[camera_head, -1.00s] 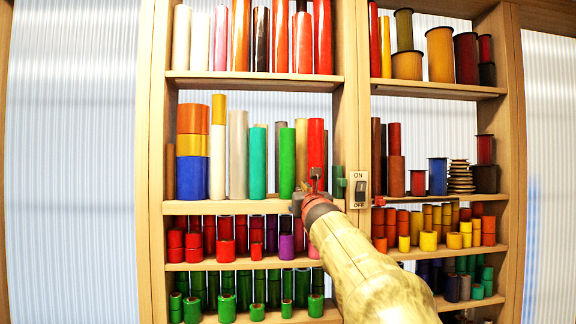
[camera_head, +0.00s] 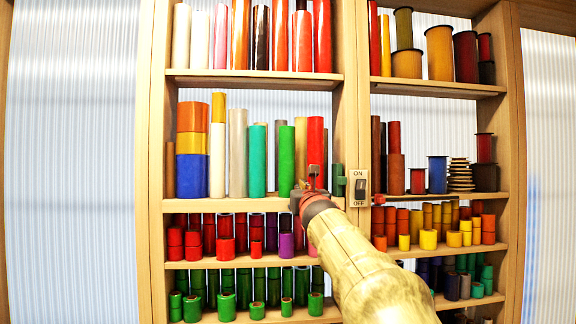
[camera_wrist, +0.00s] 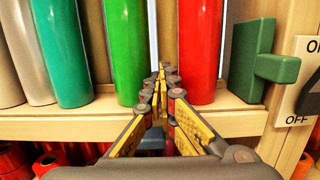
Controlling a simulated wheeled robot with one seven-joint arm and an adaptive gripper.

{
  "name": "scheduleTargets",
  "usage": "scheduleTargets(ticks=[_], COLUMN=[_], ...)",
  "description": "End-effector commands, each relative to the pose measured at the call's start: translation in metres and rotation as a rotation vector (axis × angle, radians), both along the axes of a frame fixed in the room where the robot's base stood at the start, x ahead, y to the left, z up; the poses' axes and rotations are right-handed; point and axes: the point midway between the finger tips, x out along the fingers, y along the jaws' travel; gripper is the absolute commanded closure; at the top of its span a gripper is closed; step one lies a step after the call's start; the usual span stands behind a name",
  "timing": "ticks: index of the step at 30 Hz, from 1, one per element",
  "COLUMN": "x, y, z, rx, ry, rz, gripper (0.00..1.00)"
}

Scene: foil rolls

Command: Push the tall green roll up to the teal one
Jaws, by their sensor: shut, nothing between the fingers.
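The tall green roll (camera_head: 286,160) stands upright on the middle shelf of the left bay. The teal roll (camera_head: 257,160) stands upright to its left, with a narrow gap between them. In the wrist view the green roll (camera_wrist: 125,50) and the teal roll (camera_wrist: 58,50) are also apart at their bases. My gripper (camera_wrist: 161,72) is shut and empty, its fingertips pointing into the space between the green roll and a red roll (camera_wrist: 202,45). It sits just right of the green roll; I cannot tell whether it touches it. In the head view my gripper (camera_head: 308,182) hides the red roll's base.
A grey roll (camera_head: 238,150) stands left of the teal one. A green bracket (camera_wrist: 268,65) and an ON/OFF switch (camera_head: 360,188) are at the right, by the post. The shelf's front edge (camera_wrist: 60,122) runs below my fingers. Short rolls fill lower shelves.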

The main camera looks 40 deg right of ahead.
Motion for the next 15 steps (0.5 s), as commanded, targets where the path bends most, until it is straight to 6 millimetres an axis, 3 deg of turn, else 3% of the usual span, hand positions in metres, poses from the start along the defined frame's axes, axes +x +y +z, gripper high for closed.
scheduleTargets(ticks=[15], x=[0.008], y=[0.012], z=[-0.002], rx=[0.001], ry=[0.0], rz=[0.001], gripper=[1.0])
